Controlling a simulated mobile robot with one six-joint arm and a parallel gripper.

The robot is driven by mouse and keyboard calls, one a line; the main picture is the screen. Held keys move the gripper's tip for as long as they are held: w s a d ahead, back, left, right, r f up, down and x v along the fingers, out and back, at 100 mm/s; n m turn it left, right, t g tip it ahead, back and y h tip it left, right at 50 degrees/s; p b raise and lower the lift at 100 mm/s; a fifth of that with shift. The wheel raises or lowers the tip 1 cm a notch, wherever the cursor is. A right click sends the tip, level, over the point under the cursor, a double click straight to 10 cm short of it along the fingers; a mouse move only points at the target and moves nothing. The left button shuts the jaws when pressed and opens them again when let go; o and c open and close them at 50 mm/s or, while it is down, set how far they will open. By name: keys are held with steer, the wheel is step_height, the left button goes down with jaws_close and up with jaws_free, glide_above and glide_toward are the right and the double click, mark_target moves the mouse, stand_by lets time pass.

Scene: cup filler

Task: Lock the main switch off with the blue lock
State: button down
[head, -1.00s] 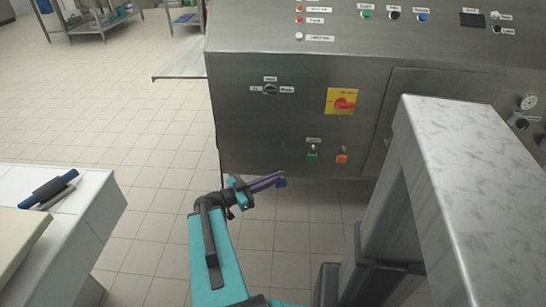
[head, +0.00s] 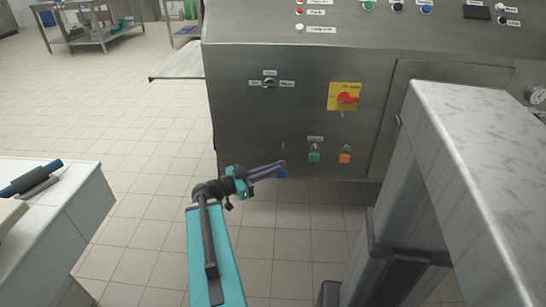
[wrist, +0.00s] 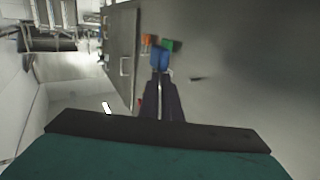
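The main switch is a red rotary handle (head: 348,98) on a yellow plate (head: 333,103) on the steel cabinet front. The handle looks roughly horizontal. My gripper (head: 280,170) is shut on the blue lock (head: 282,174), which sits at the fingertips. The lock also shows in the wrist view (wrist: 160,57) between the dark finger ends. Gripper and lock are below and left of the switch, apart from it in the head view. The lock's shackle is not clear. The main switch is not clearly visible in the wrist view.
A green lock (head: 314,155) and an orange lock (head: 345,157) hang on the lower cabinet front, right of my gripper. A selector switch (head: 269,84) is upper left. A marbled-top structure (head: 470,150) stands close at right. A white counter (head: 75,215) is at left. Open tiled floor lies between.

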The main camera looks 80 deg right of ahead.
steer(key=shift+d+f+b, duration=0.1)
steer(key=shift+d+b, duration=0.7)
steer(key=shift+b, duration=3.5)
steer(key=shift+w+d, duration=0.15)
steer(key=shift+d, duration=1.1)
steer(key=shift+w+d, duration=0.15)
steer(key=shift+d, duration=1.1)
steer(key=shift+w+d+b, duration=0.15)
steer(key=shift+d+b, duration=0.1)
steer(key=shift+d, duration=0.45)
steer(key=shift+w+d+b, duration=0.1)
steer(key=shift+d+b, duration=0.15)
steer(key=shift+d, duration=0.4)
steer(key=shift+d+b, duration=0.3)
steer(key=shift+b, duration=0.05)
steer(key=shift+d+r+b, duration=0.2)
steer(key=shift+d+b, duration=0.1)
steer(key=shift+b, duration=0.15)
steer(key=shift+f+b, duration=0.15)
steer(key=shift+b, duration=0.15)
